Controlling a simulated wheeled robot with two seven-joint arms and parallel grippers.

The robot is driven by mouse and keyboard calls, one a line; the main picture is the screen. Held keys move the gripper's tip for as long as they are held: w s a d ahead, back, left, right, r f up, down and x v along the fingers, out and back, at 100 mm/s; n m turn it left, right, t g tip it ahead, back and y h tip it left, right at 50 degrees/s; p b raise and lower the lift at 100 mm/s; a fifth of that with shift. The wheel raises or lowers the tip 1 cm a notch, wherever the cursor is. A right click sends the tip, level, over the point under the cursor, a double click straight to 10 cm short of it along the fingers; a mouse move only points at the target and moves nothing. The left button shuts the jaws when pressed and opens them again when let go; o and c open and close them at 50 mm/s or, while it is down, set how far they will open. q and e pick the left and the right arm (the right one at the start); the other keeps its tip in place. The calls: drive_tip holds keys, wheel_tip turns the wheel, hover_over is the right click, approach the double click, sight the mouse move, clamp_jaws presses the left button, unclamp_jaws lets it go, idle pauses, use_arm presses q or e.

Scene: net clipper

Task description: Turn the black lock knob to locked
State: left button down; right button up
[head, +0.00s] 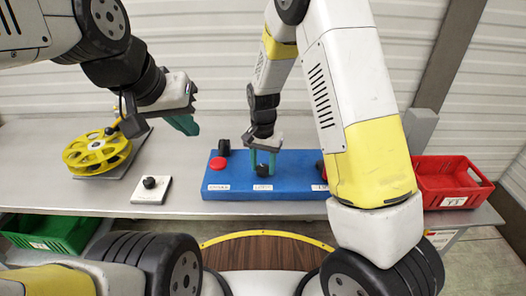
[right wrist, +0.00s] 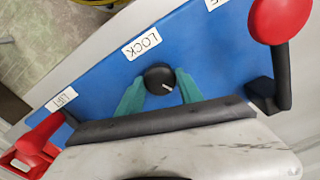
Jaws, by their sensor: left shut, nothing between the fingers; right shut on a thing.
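The black lock knob (head: 262,171) is on the blue panel (head: 296,182), behind the middle label. In the right wrist view, the knob (right wrist: 159,78) is round, with a short white mark near its lower right, and the LOCK label (right wrist: 142,44) is beside it. My right gripper (head: 262,162) points down at the panel, its teal fingers shut on the knob from both sides. Both fingers also show in the right wrist view (right wrist: 159,92). My left gripper (head: 184,124) is shut and empty, in the air left of the panel.
A red-topped lever (right wrist: 281,20) and a red handle (right wrist: 40,136) flank the knob. A yellow reel (head: 97,153) and a white plate with a black knob (head: 150,190) are left on the grey table. A red bin (head: 447,180) is right, a green bin (head: 45,235) lower left.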

sight(263, 167)
drive_tip(key=m, duration=0.5)
drive_tip(key=shift+m, duration=0.3)
idle(0.4)
drive_tip(key=o, duration=1.4)
drive_tip(key=shift+r, duration=0.15)
wheel_tip(263, 167, up, 8)
drive_tip(key=shift+f, duration=0.2)
